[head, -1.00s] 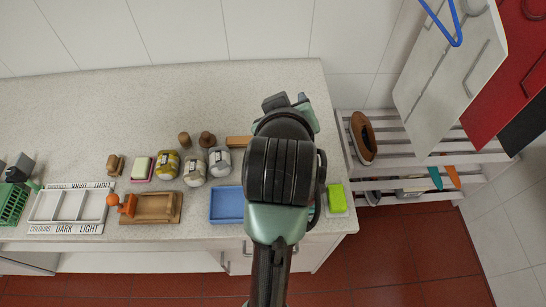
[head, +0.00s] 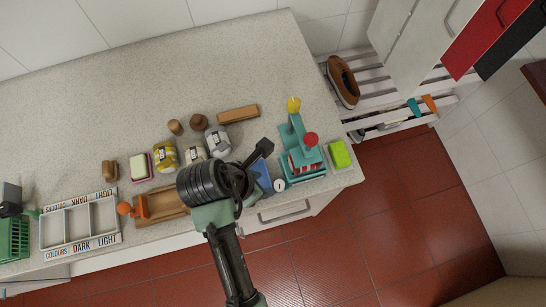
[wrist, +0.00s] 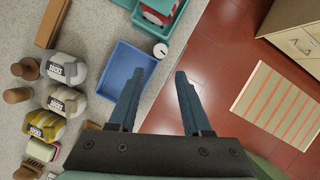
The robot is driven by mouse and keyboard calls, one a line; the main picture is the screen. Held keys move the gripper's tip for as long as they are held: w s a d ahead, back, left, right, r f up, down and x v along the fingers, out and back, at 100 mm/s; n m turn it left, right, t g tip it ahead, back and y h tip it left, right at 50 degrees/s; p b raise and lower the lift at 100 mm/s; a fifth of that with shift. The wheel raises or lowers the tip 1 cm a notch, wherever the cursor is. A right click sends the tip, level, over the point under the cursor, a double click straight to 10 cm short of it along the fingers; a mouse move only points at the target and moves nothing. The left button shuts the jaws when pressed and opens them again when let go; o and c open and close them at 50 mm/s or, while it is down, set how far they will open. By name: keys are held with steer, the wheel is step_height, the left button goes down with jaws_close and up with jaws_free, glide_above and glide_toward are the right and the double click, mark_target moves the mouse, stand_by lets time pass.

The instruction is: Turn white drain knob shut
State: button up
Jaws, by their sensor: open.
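A small round white knob (head: 280,185) sits at the front of a teal stand (head: 304,163) near the counter's front edge. It has a dark mark on its face; I cannot tell its setting for sure. In the wrist view the white knob (wrist: 160,50) is just right of the blue tray's far end, ahead of the fingers. My gripper (head: 260,155) is left of the teal stand in the head view, over the blue tray.
The blue tray (wrist: 122,62) lies beside the stand. A red round knob (head: 311,139) and yellow piece (head: 294,104) top the stand. A green sponge (head: 340,154) is to its right. The back counter is clear.

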mark_target(279, 184)
steer(key=p+x, duration=0.1)
steer(key=x, duration=1.1)
steer(key=shift+d+f, duration=0.1)
steer(key=shift+d, duration=0.05)
jaws_close()
